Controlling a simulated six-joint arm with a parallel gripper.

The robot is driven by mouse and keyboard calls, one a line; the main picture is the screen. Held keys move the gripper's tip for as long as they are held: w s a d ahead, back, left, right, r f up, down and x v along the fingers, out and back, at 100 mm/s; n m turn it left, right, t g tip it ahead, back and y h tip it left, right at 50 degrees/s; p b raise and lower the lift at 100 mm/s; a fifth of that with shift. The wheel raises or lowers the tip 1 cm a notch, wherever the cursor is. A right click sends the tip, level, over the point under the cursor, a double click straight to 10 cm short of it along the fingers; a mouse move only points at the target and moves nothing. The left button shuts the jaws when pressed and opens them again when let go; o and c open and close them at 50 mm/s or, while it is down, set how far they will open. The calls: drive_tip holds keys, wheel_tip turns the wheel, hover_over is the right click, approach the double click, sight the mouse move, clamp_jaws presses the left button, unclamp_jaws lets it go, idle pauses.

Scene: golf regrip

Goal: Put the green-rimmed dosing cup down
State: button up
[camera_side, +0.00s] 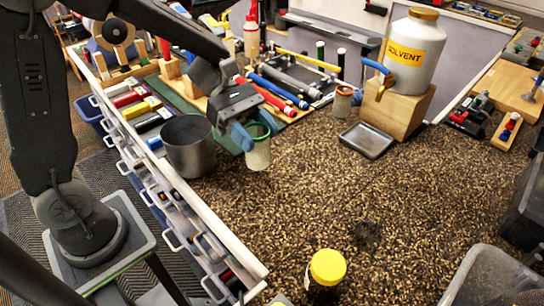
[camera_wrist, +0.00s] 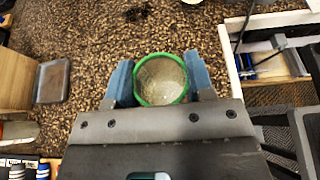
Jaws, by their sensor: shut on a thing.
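The green-rimmed dosing cup (camera_side: 258,150) is a pale, translucent cup with a green rim. In the side view it stands upright at or just above the speckled bench top (camera_side: 330,215); I cannot tell whether its base touches. My gripper (camera_side: 246,138) is shut on it, with blue fingers on both sides. In the wrist view the cup (camera_wrist: 160,80) sits between the two blue fingertips (camera_wrist: 160,84), and I look down into its open mouth. Its inside looks pale, and I cannot tell whether it holds anything.
A dark grey pot (camera_side: 188,148) stands just left of the cup. A solvent tank (camera_side: 411,50) on a wooden block (camera_side: 395,108) has a metal drip tray (camera_side: 367,140) before it. A yellow-lidded jar (camera_side: 326,270) stands at the front. The bench middle is clear.

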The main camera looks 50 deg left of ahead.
drive_tip(key=r+v, duration=0.1)
drive_tip(key=v, duration=0.8)
drive_tip(key=w+d+f+n+t+y, duration=0.1)
drive_tip(key=w+f+n+t, duration=0.2)
drive_tip(key=w, duration=0.3)
drive_tip(key=w+d+f+n+t+y, duration=0.1)
drive_tip(key=w+f+n+t, duration=0.2)
drive_tip(key=w, duration=0.3)
drive_tip(key=w+d+f+n+t+y, duration=0.2)
drive_tip(key=w+f+n+t, duration=0.1)
drive_tip(key=w, duration=0.2)
drive_tip(key=shift+w, duration=0.4)
drive_tip(key=shift+t, duration=0.3)
drive_tip(key=w+d, duration=0.9)
drive_tip(key=shift+w+d, duration=0.3)
drive_tip(key=shift+w, duration=0.05)
drive_tip(key=x, duration=0.3)
drive_tip(key=shift+w+d+r, duration=0.1)
drive_tip(key=shift+w+d, duration=0.2)
drive_tip(key=shift+f, duration=0.25)
drive_tip(key=shift+f, duration=0.1)
